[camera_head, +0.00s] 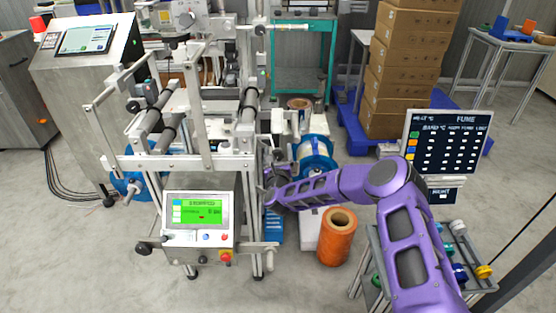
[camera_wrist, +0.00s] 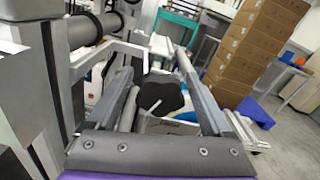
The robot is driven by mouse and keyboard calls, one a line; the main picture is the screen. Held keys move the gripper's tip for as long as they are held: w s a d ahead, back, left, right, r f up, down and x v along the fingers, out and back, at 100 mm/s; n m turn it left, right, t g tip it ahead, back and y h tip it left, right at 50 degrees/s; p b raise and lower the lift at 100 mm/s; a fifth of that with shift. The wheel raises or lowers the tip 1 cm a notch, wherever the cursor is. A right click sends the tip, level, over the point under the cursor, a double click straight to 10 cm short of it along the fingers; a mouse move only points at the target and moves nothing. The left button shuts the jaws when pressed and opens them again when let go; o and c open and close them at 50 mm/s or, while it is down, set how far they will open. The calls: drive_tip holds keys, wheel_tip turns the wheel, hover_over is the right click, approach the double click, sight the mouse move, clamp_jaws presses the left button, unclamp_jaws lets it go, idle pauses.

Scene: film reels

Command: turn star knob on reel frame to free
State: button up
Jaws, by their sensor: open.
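In the wrist view a black knob (camera_wrist: 158,97), likely the star knob, shows between my two fingers and has a white bar or marker across it. My gripper (camera_wrist: 153,64) is open, with one grey finger on each side of the knob. I cannot tell whether either finger touches it. In the head view my gripper (camera_head: 270,187) reaches the right side of the grey metal reel frame (camera_head: 215,162). The knob at my gripper is hidden or too small to make out there.
A green-lit control panel (camera_head: 198,212) is on the frame's front. A blue-flanged reel (camera_head: 317,150) is behind my arm. An orange roll (camera_head: 337,238) stands on the floor at right. Stacked cartons (camera_head: 405,65) and a data board (camera_head: 450,143) are further right.

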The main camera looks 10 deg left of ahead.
drive_tip(key=p+v, duration=0.1)
drive_tip(key=v, duration=1.6)
drive_tip(key=shift+s, duration=0.2)
drive_tip(key=shift+w+p, duration=0.1)
drive_tip(key=shift+p, duration=0.2)
